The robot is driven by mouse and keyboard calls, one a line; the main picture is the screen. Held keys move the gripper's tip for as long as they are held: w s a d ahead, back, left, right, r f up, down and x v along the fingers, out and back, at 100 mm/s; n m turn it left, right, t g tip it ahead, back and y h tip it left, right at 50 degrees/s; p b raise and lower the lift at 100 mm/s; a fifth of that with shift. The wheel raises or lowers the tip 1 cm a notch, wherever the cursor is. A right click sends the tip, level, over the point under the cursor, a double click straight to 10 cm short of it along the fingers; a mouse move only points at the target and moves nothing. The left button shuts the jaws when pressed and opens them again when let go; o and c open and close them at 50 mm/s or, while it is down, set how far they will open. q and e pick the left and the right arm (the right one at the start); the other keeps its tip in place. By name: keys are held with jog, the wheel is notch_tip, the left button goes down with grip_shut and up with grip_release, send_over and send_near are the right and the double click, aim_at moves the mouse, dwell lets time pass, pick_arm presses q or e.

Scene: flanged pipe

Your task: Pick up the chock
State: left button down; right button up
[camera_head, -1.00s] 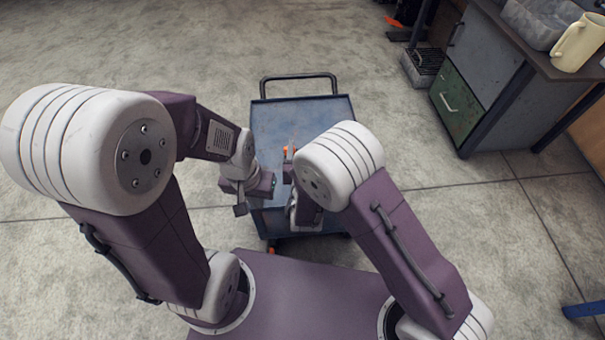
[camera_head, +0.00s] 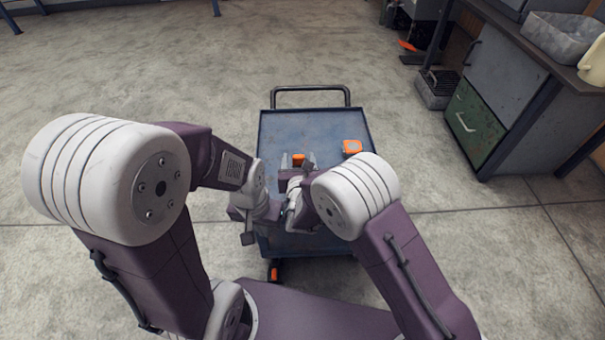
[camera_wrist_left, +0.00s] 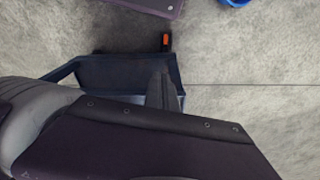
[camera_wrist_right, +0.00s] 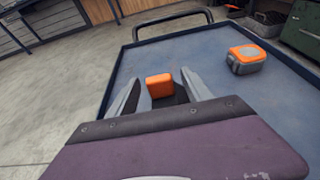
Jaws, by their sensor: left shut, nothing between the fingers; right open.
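An orange block with a dark part below it, seemingly the chock (camera_wrist_right: 160,86), stands on the blue cart top (camera_wrist_right: 215,85). It also shows in the head view (camera_head: 298,159). My right gripper (camera_wrist_right: 160,78) is open, with the block seen between its fingers; I cannot tell how far past the tips it is. In the head view the right gripper (camera_head: 297,171) is over the cart, just in front of the block. My left gripper (camera_head: 248,238) is shut and empty by the cart's near left side; its closed fingers show in the left wrist view (camera_wrist_left: 163,90).
An orange and grey box (camera_wrist_right: 246,60) lies to the right of the block, also in the head view (camera_head: 352,147). The cart has a raised rim and a dark handle (camera_head: 311,89) at its far end. A workbench (camera_head: 510,80) stands at the right. Open floor lies left.

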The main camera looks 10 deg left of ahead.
jog(key=shift+w+a, duration=0.1)
jog(key=shift+w, duration=0.25)
grip_shut()
jog(key=shift+r, duration=0.25)
notch_tip(320, 180, up, 4)
jog(key=p, duration=0.3)
jog(key=s+d+r+p, duration=0.2)
jog(key=d+r+p, duration=0.3)
jog(key=d, duration=0.6)
jog(key=shift+s+d+r, duration=0.2)
jog(key=shift+s+r, duration=0.1)
jog(key=shift+r, duration=0.45)
